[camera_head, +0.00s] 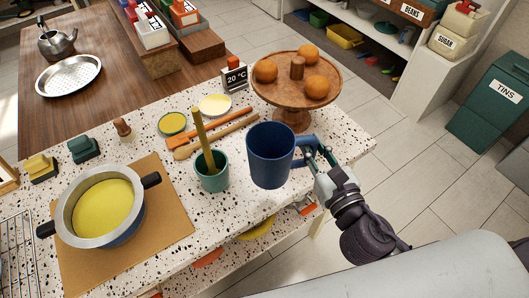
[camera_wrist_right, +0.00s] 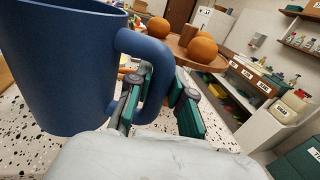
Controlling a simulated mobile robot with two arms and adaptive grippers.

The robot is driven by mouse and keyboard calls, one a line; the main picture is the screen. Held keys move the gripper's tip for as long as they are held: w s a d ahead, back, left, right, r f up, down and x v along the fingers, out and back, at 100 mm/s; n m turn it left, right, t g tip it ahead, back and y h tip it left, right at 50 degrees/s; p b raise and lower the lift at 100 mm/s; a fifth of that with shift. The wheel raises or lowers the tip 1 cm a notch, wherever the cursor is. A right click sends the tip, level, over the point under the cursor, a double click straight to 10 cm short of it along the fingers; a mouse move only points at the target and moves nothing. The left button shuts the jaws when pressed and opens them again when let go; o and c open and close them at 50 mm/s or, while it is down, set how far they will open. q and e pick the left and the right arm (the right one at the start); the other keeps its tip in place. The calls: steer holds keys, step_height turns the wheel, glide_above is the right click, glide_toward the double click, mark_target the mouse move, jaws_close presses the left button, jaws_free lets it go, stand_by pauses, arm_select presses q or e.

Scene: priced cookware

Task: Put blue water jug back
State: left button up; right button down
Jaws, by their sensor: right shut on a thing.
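The blue water jug (camera_head: 270,156) is upright near the right front edge of the speckled counter in the head view. Its handle points right. My right gripper (camera_head: 311,152) is shut on the jug's handle. In the right wrist view the jug (camera_wrist_right: 62,70) fills the left side, and its handle passes between the green-padded fingers of my right gripper (camera_wrist_right: 160,108). I cannot tell whether the jug's base touches the counter. My left gripper is not in view.
A wooden stand (camera_head: 275,92) with oranges is behind the jug. A pot (camera_head: 101,204) sits on a brown board (camera_head: 165,228). The counter (camera_head: 345,140) has some free room at right.

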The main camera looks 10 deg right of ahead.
steer(key=shift+w+f, duration=0.25)
steer(key=shift+w, duration=0.65)
steer(key=w+f, duration=0.2)
steer(key=f, duration=0.1)
steer(key=w+a+f+b, duration=0.1)
steer(key=w+f, duration=0.2)
steer(key=w+a+f, duration=0.1)
steer(key=w+f, duration=0.2)
steer(key=shift+w+f, duration=0.15)
steer(key=shift+f+b, duration=0.2)
steer(key=shift+b, duration=0.1)
steer(key=shift+f, duration=0.1)
steer(key=c, duration=1)
jaws_free()
steer(key=shift+c, duration=0.2)
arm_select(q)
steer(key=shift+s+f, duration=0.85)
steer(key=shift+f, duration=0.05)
